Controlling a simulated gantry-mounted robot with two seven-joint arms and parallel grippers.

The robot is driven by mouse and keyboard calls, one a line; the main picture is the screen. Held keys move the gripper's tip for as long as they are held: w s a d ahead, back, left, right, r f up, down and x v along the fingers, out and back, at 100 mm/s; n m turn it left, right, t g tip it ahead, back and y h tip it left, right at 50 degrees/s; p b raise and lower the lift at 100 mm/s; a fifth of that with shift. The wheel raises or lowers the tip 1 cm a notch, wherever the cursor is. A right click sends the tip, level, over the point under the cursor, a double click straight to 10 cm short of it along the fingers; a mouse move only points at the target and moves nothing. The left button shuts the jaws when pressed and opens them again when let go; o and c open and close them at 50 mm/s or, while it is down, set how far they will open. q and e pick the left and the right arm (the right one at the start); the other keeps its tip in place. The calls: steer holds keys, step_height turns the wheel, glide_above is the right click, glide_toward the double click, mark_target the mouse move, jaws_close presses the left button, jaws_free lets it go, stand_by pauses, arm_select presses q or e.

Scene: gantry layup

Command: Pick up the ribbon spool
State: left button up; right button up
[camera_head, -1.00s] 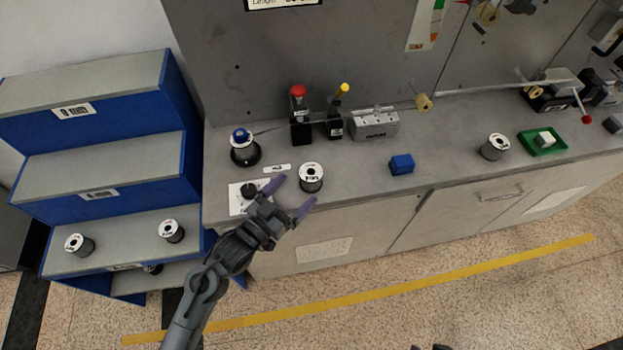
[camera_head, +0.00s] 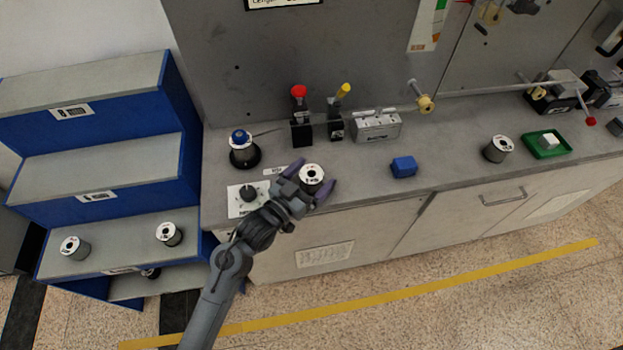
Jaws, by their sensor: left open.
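A ribbon spool (camera_head: 312,174) with a white labelled top and dark windings stands upright on the grey counter near its front edge. My left gripper (camera_head: 314,176) is open, with its purple fingers on either side of this spool. I cannot tell whether the fingers touch it. The gripper's palm hides the lower front of the spool. Another similar spool (camera_head: 497,149) stands on the counter at the right. Two more spools, one at the far left (camera_head: 75,248) and one beside it (camera_head: 169,234), stand on the blue rack's lower shelf. My right gripper is not clearly visible.
A spool with a blue knob (camera_head: 241,150) sits on a black base behind left. A black knob on a white plate (camera_head: 248,196) is just left of my gripper. A blue block (camera_head: 403,167) and a green tray (camera_head: 546,145) lie to the right. Red and yellow-handled fixtures stand behind.

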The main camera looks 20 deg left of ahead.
arm_select(q)
steer(key=c, duration=1.2)
steer(key=shift+r, duration=0.1)
